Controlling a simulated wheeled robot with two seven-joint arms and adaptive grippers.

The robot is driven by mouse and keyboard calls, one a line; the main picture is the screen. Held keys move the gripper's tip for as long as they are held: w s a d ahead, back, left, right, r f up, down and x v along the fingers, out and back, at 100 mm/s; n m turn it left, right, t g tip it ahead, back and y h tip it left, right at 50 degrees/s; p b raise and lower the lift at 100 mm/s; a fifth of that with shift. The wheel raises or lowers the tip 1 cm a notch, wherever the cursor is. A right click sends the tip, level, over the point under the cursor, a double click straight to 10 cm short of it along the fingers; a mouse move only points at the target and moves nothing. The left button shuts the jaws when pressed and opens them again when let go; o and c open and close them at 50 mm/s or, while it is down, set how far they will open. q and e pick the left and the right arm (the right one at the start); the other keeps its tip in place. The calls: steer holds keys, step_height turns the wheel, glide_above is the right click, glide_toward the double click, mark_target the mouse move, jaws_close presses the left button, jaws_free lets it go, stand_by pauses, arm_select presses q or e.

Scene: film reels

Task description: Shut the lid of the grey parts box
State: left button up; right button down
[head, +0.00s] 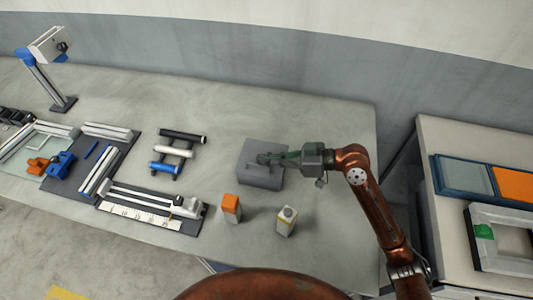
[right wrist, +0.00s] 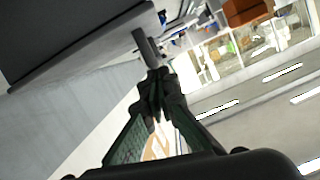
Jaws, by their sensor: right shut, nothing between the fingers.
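The grey parts box (head: 262,181) stands on the table right of centre. Its top looks flat or nearly flat, but my right gripper covers part of it, and I cannot tell if the lid is fully down. My right gripper (head: 262,158) reaches in from the right, level, with its fingertips over the top of the box. In the right wrist view its fingers (right wrist: 156,82) are together with nothing between them. Whether they touch the box cannot be told. A dark grey surface fills the upper left of that view. My left gripper is not in view.
An orange-topped block (head: 231,209) and a white bottle-like container (head: 286,221) stand in front of the box. A rack of rollers (head: 178,153) is to the left. A side table with framed panels (head: 465,180) is at the right. The table behind the box is clear.

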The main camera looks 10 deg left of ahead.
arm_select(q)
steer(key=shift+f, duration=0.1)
arm_select(e)
steer(key=shift+s+f, duration=0.1)
steer(key=shift+f, duration=0.1)
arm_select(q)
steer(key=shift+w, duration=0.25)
arm_select(e)
steer(key=shift+r, duration=0.35)
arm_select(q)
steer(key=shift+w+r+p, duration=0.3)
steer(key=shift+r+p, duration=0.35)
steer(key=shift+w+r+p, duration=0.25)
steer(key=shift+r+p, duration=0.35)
arm_select(e)
steer(key=d+r, duration=0.5)
steer(key=d, duration=0.4)
steer(key=shift+w+d+r, duration=0.2)
steer(key=shift+d+r, duration=0.15)
steer(key=shift+d, duration=0.05)
steer(key=shift+r, duration=0.1)
